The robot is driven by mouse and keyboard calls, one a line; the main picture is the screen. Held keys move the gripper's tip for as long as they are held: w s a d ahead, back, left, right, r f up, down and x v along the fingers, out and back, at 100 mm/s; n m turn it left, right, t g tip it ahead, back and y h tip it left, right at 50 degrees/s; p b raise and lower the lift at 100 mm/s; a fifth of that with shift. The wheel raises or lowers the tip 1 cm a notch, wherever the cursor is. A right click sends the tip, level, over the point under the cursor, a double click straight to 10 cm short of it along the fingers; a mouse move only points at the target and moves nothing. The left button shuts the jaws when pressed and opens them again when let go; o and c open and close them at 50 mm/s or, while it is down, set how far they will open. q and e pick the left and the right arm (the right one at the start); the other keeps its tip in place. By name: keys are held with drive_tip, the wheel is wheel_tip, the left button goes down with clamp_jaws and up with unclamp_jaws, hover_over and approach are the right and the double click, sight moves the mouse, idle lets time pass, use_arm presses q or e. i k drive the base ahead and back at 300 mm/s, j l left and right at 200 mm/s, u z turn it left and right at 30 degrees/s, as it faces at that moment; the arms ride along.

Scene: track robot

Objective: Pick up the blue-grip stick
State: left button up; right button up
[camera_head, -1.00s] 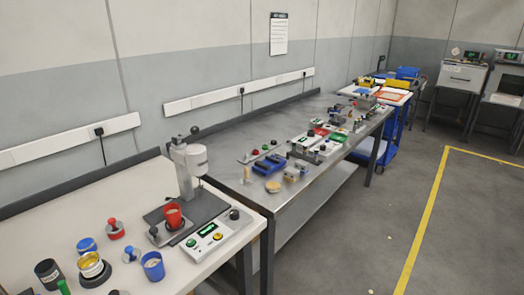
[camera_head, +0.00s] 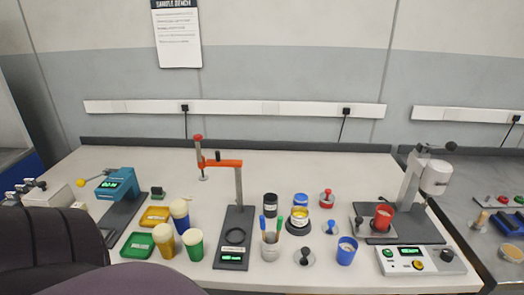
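The blue-grip stick (camera_head: 262,222) stands in a light grey cup (camera_head: 270,250) on the white bench, at the cup's left side. A green-grip stick (camera_head: 279,226) stands in the same cup, on the right. The lower parts of the sticks are hidden by the cup. Neither of my grippers is in view.
A stand with an orange arm (camera_head: 237,205) is just left of the cup. A black jar (camera_head: 270,205), a yellow-filled pot (camera_head: 299,217) and a blue cup (camera_head: 346,252) are near.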

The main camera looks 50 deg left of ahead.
sight(261, 218)
drive_tip(key=u, duration=1.5)
